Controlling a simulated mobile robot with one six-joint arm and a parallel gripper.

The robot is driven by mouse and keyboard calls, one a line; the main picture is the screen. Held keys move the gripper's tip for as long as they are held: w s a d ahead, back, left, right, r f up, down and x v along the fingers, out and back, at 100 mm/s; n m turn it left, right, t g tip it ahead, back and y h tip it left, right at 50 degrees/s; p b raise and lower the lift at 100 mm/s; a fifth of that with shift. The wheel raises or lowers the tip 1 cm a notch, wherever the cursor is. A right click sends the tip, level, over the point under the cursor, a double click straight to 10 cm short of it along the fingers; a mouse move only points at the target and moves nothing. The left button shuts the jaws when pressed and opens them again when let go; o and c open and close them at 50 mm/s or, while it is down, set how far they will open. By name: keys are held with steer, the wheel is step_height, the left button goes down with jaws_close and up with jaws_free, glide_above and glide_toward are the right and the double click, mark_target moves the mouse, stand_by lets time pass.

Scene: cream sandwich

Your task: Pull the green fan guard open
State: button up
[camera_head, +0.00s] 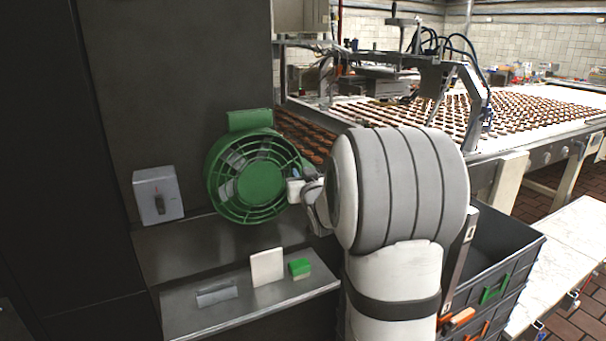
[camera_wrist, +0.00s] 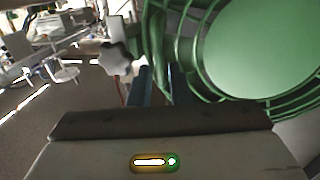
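The green fan guard (camera_head: 258,184) is a round slatted grille with a solid centre disc on the front of a green fan housing (camera_head: 250,120). It looks closed against the housing. My gripper (camera_head: 303,186) is at the right edge of the guard in the head view, partly hidden by my wrist. In the wrist view the guard (camera_wrist: 262,50) fills the upper right. My two dark bluish fingers (camera_wrist: 160,85) stand apart, with the green rim just ahead of and between their tips. A white knob (camera_wrist: 117,58) is left of the fingers. Contact cannot be told.
A grey switch box (camera_head: 158,195) is on the wall left of the fan. A metal shelf (camera_head: 215,315) below holds a white block (camera_head: 267,267), a green block (camera_head: 300,268) and a grey piece (camera_head: 217,293). Dark crates (camera_head: 500,245) stand at right. A conveyor (camera_head: 560,125) is behind.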

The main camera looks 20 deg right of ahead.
steer(key=shift+c, duration=0.5)
jaws_close()
